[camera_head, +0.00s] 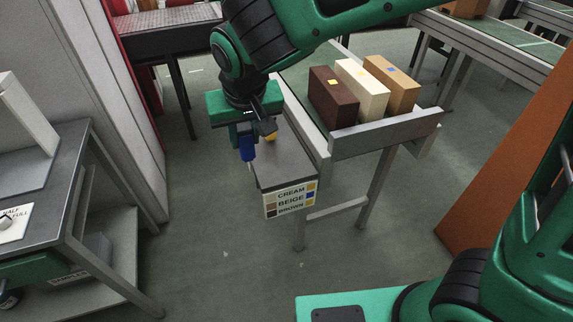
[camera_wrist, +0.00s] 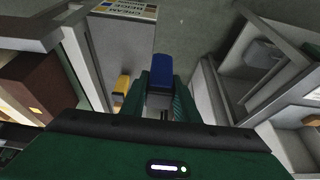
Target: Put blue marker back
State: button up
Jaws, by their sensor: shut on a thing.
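The blue marker (camera_head: 248,150) hangs roughly upright between the fingers of my gripper (camera_head: 246,136), with a paler lower end. The gripper is shut on it. In the head view they are at the left edge of a small grey shelf (camera_head: 285,176); I cannot tell whether the marker touches it. In the wrist view the blue marker (camera_wrist: 160,72) sits between the green fingertips (camera_wrist: 160,85), beside the shelf (camera_wrist: 122,48). A yellow marker (camera_head: 271,136) is on the shelf, partly hidden by my gripper, and shows in the wrist view (camera_wrist: 122,85).
A sign (camera_head: 290,199) reading cream, beige, brown is on the shelf's front. Brown (camera_head: 333,97), cream (camera_head: 362,90) and tan (camera_head: 391,83) bricks with coloured stickers stand on the conveyor right of it. A grey table (camera_head: 75,165) is at left, with open floor between.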

jog(key=shift+f, duration=0.1)
jog(key=shift+w+d+f, duration=1.25)
jog(key=shift+d+f, duration=0.2)
jog(key=shift+f, duration=0.35)
jog(key=shift+w+d+f, duration=1.3)
jog(key=shift+d+f, duration=0.15)
jog(key=shift+f, duration=0.4)
jog(key=shift+w+d+f, duration=1.25)
jog(key=shift+d+f, duration=0.2)
jog(key=shift+f, duration=0.35)
jog(key=o, duration=0.8)
jog(key=shift+f, duration=0.1)
jog(key=shift+o, duration=0.2)
jog(key=v, duration=1.2)
